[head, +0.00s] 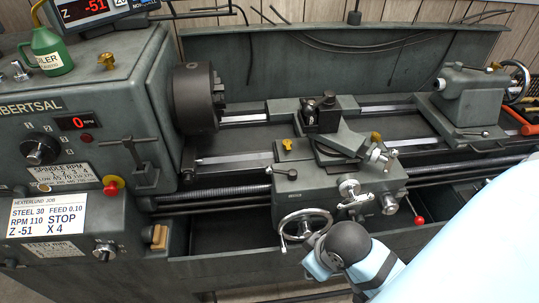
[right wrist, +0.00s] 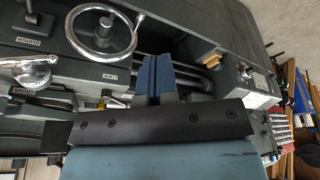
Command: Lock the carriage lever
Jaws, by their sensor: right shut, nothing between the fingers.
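The lathe carriage (head: 335,185) sits mid-bed. A small yellow lever (head: 286,145) stands at its top left corner. In the right wrist view a small yellow part (right wrist: 102,103), likely this lever, shows beside a small label plate (right wrist: 110,76), partly cut off by my gripper's dark body. My right gripper (right wrist: 157,58) is shut and empty, its blue fingers together, apart from the yellow part. In the head view my right arm comes in from the right, its dark wrist in front of the carriage; the fingertips are hidden there. My left gripper is out of view.
The carriage handwheel (head: 303,228) and a red-ball lever (head: 418,220) stick out at the carriage front near my right wrist. The chuck (head: 196,98) is left of the carriage, the tailstock (head: 465,95) right.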

